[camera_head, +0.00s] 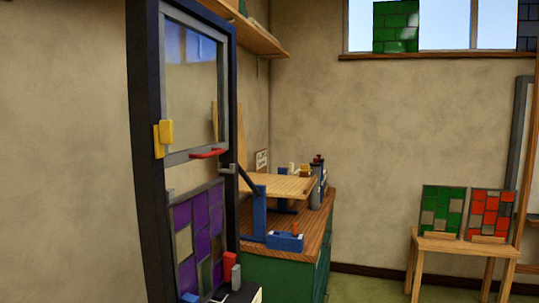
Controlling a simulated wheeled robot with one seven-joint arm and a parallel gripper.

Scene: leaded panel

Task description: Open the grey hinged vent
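The grey hinged vent (222,95) is the grey-framed glass pane in the upper part of a dark upright frame (146,150) at the left. A red handle (207,153) sits on its bottom rail. A yellow block-like fitting (163,138) sits at its lower left edge. The vent looks flush with the frame, so it appears closed. Below it is a leaded panel of purple and pale panes (201,240). I cannot make out my gripper in this view.
Red (229,261) and grey (236,276) blocks stand low before the panel; what they belong to is unclear. A green workbench (285,275) stands behind, right of the frame. A wooden stand (462,244) holds green and red panels. Floor between bench and stand looks clear.

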